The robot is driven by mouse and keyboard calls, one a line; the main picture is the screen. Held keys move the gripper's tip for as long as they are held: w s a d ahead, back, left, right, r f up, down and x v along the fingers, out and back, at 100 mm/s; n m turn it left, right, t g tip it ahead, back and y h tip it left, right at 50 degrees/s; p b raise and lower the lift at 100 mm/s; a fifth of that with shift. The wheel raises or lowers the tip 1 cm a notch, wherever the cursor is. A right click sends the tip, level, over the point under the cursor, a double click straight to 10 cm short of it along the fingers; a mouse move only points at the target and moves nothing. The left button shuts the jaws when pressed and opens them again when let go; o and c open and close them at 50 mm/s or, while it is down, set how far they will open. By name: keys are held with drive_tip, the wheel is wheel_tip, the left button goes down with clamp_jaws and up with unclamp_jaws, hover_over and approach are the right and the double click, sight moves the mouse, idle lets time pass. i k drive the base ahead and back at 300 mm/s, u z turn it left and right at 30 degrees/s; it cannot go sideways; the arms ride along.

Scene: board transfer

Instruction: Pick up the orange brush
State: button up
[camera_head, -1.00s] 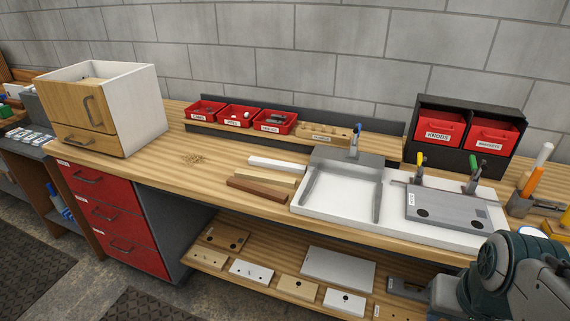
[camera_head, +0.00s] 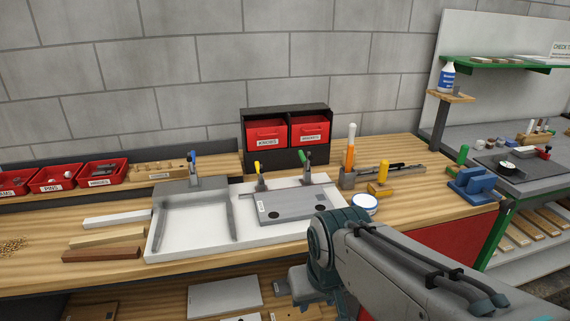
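An upright orange handle (camera_head: 350,156), which looks like the orange brush, stands in a small grey holder (camera_head: 347,177) on the wooden bench, right of the black bin rack. A white-topped stick (camera_head: 351,131) stands close behind it in the same holder. The lower end of the orange piece is hidden inside the holder. My arm reaches in from the lower right, in front of the bench and apart from the holder. My gripper's fingertips cannot be made out.
A white tub (camera_head: 364,204), a yellow-brown block (camera_head: 380,190) and a yellow upright piece (camera_head: 383,172) are near the holder. A white board with clamps (camera_head: 180,247) lies to the left. A blue vise-like piece (camera_head: 472,186) sits at the bench's right end.

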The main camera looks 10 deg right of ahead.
sight(350, 147)
drive_tip(key=k, duration=0.35)
drive_tip(key=z, duration=0.9)
drive_tip(key=i, duration=1.55)
drive_tip(key=u, duration=0.55)
